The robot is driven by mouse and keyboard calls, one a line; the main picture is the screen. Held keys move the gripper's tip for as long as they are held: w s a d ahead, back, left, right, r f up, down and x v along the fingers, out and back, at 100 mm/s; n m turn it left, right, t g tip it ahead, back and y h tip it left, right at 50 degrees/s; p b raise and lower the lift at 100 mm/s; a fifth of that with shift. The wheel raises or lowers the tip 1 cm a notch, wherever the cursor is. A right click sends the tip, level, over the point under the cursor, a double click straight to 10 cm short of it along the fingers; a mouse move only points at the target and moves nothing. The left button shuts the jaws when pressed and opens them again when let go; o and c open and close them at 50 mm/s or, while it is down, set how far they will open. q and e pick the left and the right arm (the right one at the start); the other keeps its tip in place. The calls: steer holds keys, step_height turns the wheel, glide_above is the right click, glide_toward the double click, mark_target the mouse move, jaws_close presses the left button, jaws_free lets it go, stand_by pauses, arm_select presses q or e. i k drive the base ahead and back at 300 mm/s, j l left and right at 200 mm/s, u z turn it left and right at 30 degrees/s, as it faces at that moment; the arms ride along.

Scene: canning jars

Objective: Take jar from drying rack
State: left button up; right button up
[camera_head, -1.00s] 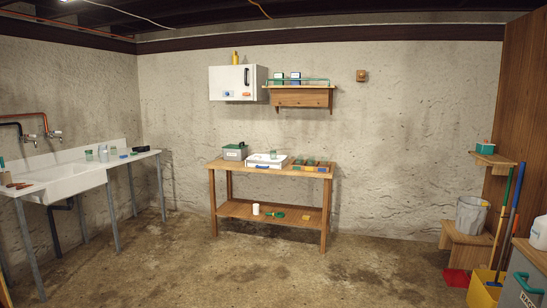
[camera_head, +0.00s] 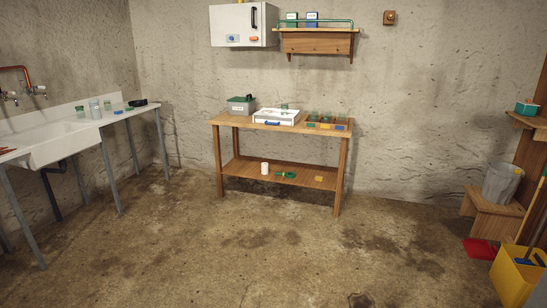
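Small glass jars stand on the sink counter at left: a green-tinted one (camera_head: 80,111) and a taller clear one (camera_head: 95,108). Another small jar (camera_head: 284,108) seems to stand at the white tray (camera_head: 263,116) on the wooden table. I cannot tell for certain which object is the drying rack; the white tray is one shallow holder in view. Neither of my grippers shows.
The wooden table (camera_head: 336,131) stands against the back wall, with a lower shelf (camera_head: 240,171). A grey box with a green lid (camera_head: 241,106) sits on it. A yellow bucket (camera_head: 515,277) and a wooden step (camera_head: 490,212) are at right. The middle floor is clear.

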mark_target(285, 106)
steer(key=i+u, duration=0.2)
steer(key=i, duration=4.2)
